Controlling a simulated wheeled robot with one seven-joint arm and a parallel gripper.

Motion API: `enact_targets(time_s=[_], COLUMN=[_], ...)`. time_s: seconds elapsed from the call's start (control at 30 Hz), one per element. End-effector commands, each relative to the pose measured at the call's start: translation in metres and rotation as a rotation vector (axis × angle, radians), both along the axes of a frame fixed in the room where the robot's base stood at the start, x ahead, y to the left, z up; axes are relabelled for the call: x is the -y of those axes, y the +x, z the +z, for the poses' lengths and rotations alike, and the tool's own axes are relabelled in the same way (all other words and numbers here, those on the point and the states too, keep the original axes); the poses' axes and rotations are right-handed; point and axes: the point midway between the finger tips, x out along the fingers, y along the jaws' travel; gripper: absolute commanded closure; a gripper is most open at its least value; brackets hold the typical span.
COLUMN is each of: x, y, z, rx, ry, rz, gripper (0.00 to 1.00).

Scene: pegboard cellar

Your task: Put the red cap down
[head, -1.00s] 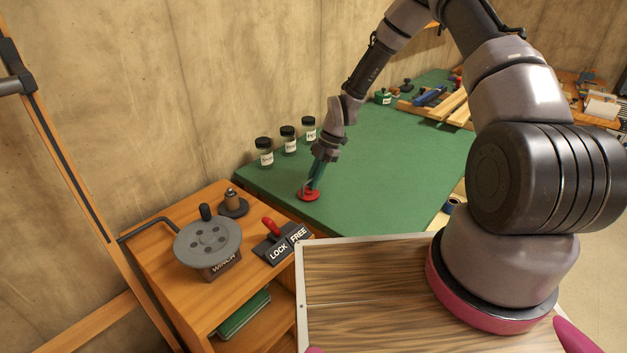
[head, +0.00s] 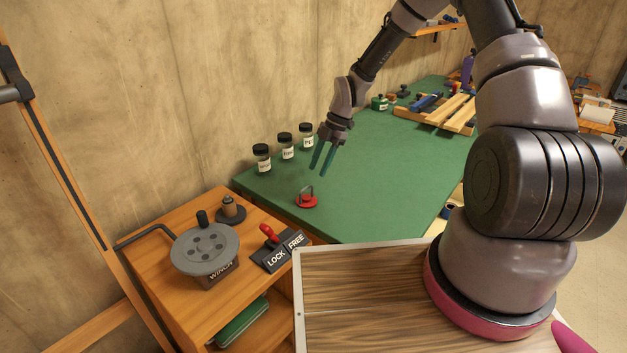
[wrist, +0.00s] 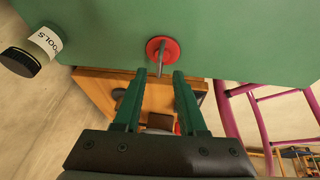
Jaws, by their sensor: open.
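The red cap (head: 307,202) is a round red disc with a grey metal loop handle standing up from it. It rests on the green tabletop (head: 385,185) near the front-left edge. In the wrist view the red cap (wrist: 162,50) lies just beyond the fingertips. My gripper (head: 322,172) is open and empty, raised above the table and a little up and right of the cap. In the wrist view my gripper (wrist: 160,75) shows its two green fingers spread apart, with the cap not between them.
Several labelled jars with black lids (head: 285,147) stand along the table's wall side. A wooden cart with a grey winch (head: 206,249) and a LOCK/FREE switch (head: 279,249) is at the front left. Wooden slats (head: 448,110) lie farther back. The middle of the green table is clear.

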Motion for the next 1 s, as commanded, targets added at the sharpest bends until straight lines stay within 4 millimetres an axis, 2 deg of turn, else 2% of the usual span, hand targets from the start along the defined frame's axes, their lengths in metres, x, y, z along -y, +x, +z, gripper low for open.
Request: enact_targets(time_s=[0.03,0.2,0.47,0.57,0.67,0.77,1.0], x=[0.004,0.013,0.017,0.023,0.036,0.053,0.093], y=[0.003,0.006,0.007,0.006,0.003,-0.006,-0.044], z=[0.010,0.032,0.043,0.056,0.085,0.127,0.229], rx=[0.003,0.002,0.001,-0.001,-0.005,-0.006,0.007], ry=[0.000,0.001,-0.004,-0.032,-0.094,-0.166,-0.241], rz=[-0.002,0.000,-0.004,-0.054,-0.179,-0.377,-0.942], gripper=[0.59,0.59,0.59,0.59,0.59,0.59,0.59])
